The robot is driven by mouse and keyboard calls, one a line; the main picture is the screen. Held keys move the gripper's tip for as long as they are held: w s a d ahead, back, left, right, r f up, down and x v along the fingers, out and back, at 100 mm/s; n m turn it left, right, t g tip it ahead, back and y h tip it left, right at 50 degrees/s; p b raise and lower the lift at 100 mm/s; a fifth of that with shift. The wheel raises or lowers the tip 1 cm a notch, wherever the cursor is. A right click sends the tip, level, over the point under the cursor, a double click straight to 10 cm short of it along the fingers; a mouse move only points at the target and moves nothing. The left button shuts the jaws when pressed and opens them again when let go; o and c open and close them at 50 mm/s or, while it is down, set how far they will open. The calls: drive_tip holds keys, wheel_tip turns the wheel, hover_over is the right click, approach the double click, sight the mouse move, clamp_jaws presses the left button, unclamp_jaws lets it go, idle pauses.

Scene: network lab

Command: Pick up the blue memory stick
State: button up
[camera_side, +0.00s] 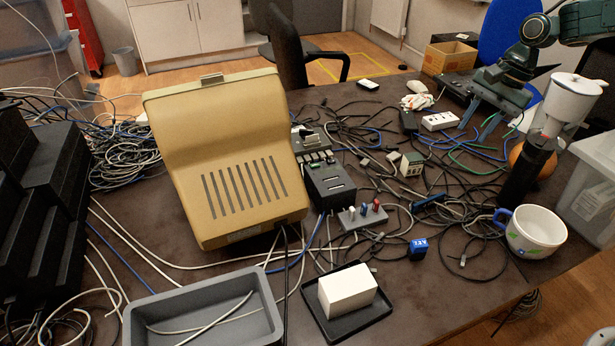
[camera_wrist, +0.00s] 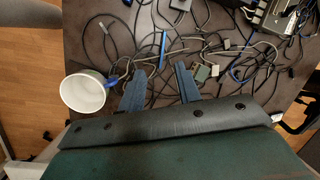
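A small grey hub (camera_side: 350,220) stands near the middle of the table in the side view, with several small sticks upright in it. My gripper (camera_side: 479,122) is open and empty at the back right, above the cables and well away from the hub. In the wrist view my gripper (camera_wrist: 159,72) shows its two blue-grey fingers apart with nothing between them. The blue stick cannot be made out in the wrist view.
Loose cables cover much of the table. A white mug (camera_side: 537,232) and a black cylinder (camera_side: 527,170) stand right. A blue cube (camera_side: 418,249), a black tray (camera_side: 378,312) with a white block, a grey bin (camera_side: 215,318) and a tan case (camera_side: 225,150) surround the hub.

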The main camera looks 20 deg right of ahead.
drive_tip(key=w+d+f+m+g+y, duration=0.1)
drive_tip(key=w+d+f+m, duration=0.1)
drive_tip(key=f, duration=0.4)
drive_tip(key=w+d+f+m+y, duration=0.1)
drive_tip(key=w+d+f+m, duration=0.15)
drive_tip(key=f, duration=0.45)
approach(430, 198)
drive_tip(key=shift+a+x, duration=0.2)
drive_tip(key=shift+x, duration=2.3)
drive_tip(key=shift+w+h, duration=0.1)
drive_tip(key=shift+h, duration=0.2)
drive_tip(key=shift+x, duration=2.5)
drive_tip(key=shift+f, duration=0.15)
clamp_jaws()
